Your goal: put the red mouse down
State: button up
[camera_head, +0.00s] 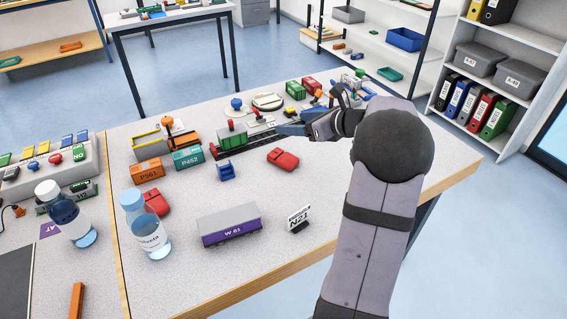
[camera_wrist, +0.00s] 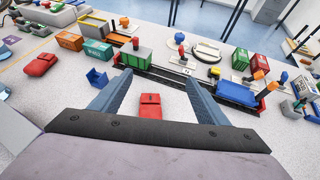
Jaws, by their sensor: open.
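A red mouse (camera_head: 283,159) lies on the light speckled table (camera_head: 330,190), in front of the dark track. In the wrist view the same red mouse (camera_wrist: 150,106) shows between my two fingers, with clear table on both sides of it. My gripper (camera_head: 292,127) is open and empty, its blue fingers apart; it also shows in the wrist view (camera_wrist: 158,85). The height of the fingertips above the table is hard to tell. A second red mouse-like thing (camera_head: 156,202) lies farther left, partly behind a bottle; it shows in the wrist view (camera_wrist: 41,65).
A dark track (camera_head: 250,145) with a green wagon (camera_head: 232,134) runs behind the mouse. A small blue holder (camera_head: 226,172) stands to its left. A purple and grey wagon (camera_head: 229,226), a N21 sign (camera_head: 299,218) and a bottle (camera_head: 149,232) stand nearer. Table around the mouse is clear.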

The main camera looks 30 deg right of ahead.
jog(key=s+r+n+y, duration=0.1)
jog(key=s+n+y, duration=0.1)
jog(key=s, duration=0.1)
send_near(285, 157)
jog(key=w, duration=0.1)
jog(key=w+a+f, duration=0.1)
jog(key=shift+w+a+f+m+h, duration=0.3)
jog(key=shift+w+h, duration=0.1)
jog(key=shift+p+x, duration=0.35)
jog(key=shift+x, duration=3.35)
jog(key=shift+r, duration=0.2)
jog(key=c, duration=1.2)
jog(key=shift+c, duration=0.2)
notch_tip(285, 157, up, 10)
jog(key=shift+r, duration=0.1)
